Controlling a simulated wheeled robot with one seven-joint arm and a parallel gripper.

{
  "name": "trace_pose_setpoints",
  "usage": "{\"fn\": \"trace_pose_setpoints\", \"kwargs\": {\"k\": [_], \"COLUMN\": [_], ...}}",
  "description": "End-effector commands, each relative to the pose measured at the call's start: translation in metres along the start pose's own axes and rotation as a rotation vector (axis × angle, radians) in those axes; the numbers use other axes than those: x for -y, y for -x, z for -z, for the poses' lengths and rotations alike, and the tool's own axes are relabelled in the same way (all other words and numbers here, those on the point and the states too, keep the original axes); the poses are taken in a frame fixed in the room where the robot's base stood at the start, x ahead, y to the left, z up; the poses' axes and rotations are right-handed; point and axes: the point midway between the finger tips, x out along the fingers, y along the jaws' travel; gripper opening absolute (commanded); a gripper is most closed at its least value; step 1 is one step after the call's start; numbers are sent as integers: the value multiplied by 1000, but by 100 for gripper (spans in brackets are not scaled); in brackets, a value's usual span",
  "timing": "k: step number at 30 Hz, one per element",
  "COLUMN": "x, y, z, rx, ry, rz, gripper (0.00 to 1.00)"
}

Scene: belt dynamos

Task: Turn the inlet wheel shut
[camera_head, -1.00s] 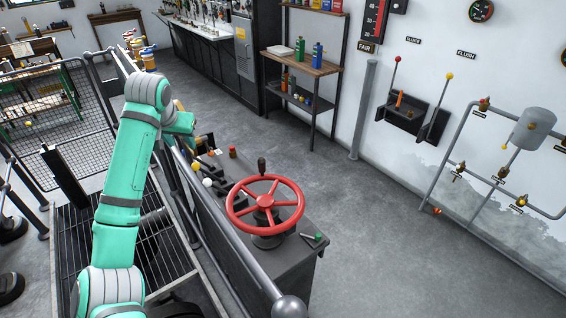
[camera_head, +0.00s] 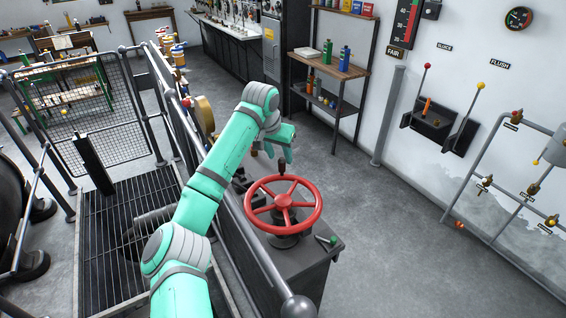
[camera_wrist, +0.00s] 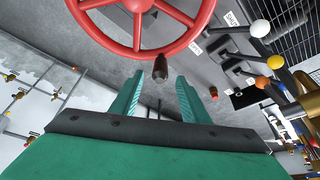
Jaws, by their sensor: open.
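The red inlet wheel (camera_head: 283,200) has spokes and stands on a dark console. It fills the top of the wrist view (camera_wrist: 137,42). A dark upright handle (camera_head: 282,166) sits on the wheel's far rim. In the wrist view the handle (camera_wrist: 160,68) shows just beyond and between my two green fingertips. My gripper (camera_wrist: 160,77) is open and empty, close to the handle; I cannot tell whether it touches.
The dark console (camera_head: 302,262) carries a small green-tipped lever (camera_head: 332,240) beside the wheel. Levers with white (camera_wrist: 260,28), orange and yellow knobs show near my gripper in the wrist view. A railing (camera_head: 262,255) runs along the console. Clear floor (camera_head: 400,235) lies to the right.

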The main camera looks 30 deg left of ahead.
Motion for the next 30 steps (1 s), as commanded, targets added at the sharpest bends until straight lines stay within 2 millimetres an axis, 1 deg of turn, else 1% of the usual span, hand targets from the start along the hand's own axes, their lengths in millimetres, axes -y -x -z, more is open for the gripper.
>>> {"fn": "trace_pose_setpoints", "kwargs": {"k": [1, 3, 9, 14, 21, 22, 23, 24, 27, 30], "x": [0, 0, -1, -1, -1, -1, -1, -1, -1, -1], "y": [-9, -20, -43, -50, -51, -50, -50, -50, -50, -50], "z": [0, 0, 1, 1, 1, 1, 1, 1, 1, 1], "rx": [2, 2, 0, -1, -1, -1, -1, -1, -1, -1], "ry": [0, 0, -2, -3, -3, -3, -3, -3, -3, -2], "rz": [0, 0, 0, 0, 0, 0, 0, 0, 0, 0], "gripper": [42, 42, 42, 42, 42, 39, 32, 23, 0, 0]}}
